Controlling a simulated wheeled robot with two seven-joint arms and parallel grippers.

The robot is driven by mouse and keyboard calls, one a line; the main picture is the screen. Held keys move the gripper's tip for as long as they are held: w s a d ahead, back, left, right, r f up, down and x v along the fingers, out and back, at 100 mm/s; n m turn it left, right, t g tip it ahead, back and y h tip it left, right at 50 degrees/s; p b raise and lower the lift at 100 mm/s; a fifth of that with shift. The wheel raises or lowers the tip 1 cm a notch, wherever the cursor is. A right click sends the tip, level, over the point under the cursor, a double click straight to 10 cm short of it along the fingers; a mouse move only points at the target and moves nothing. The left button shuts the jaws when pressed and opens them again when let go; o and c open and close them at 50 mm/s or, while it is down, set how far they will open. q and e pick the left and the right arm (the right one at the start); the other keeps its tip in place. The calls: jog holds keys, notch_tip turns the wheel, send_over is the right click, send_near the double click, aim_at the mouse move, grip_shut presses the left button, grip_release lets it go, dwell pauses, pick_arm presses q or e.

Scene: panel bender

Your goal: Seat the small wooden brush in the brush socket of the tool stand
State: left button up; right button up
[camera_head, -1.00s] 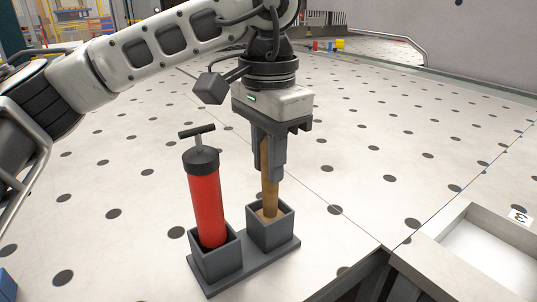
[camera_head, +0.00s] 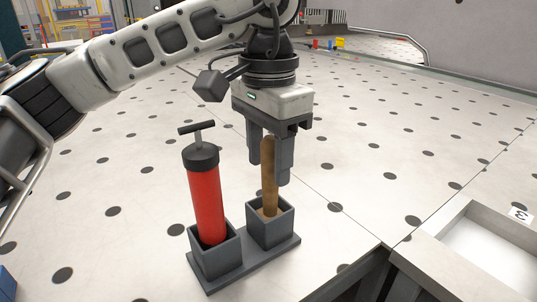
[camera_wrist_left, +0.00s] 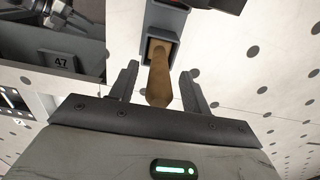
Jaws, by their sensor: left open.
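The wooden brush (camera_head: 270,172) stands nearly upright in the right socket of the grey tool stand (camera_head: 229,276); its lower end is hidden inside the socket walls. A red pump (camera_head: 206,205) with a black top and T-handle stands in the left socket. My left gripper (camera_head: 270,172) is open above the stand, with its fingers apart on either side of the brush handle. In the left wrist view the brush handle (camera_wrist_left: 158,82) lies between the two spread fingers (camera_wrist_left: 160,88), with a gap on each side. My right gripper is not in view.
A light-rimmed tray (camera_head: 440,243) marked with a number lies at the lower right, beside a dark gap in the table. The perforated white table (camera_head: 110,190) is clear around the stand. Small coloured items (camera_head: 339,44) are far back.

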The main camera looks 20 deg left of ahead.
pick_arm(q)
notch_tip(320, 180, up, 16)
jog(key=p, duration=0.3)
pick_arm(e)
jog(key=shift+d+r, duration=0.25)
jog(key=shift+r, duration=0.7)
pick_arm(q)
jog(key=shift+f, duration=0.15)
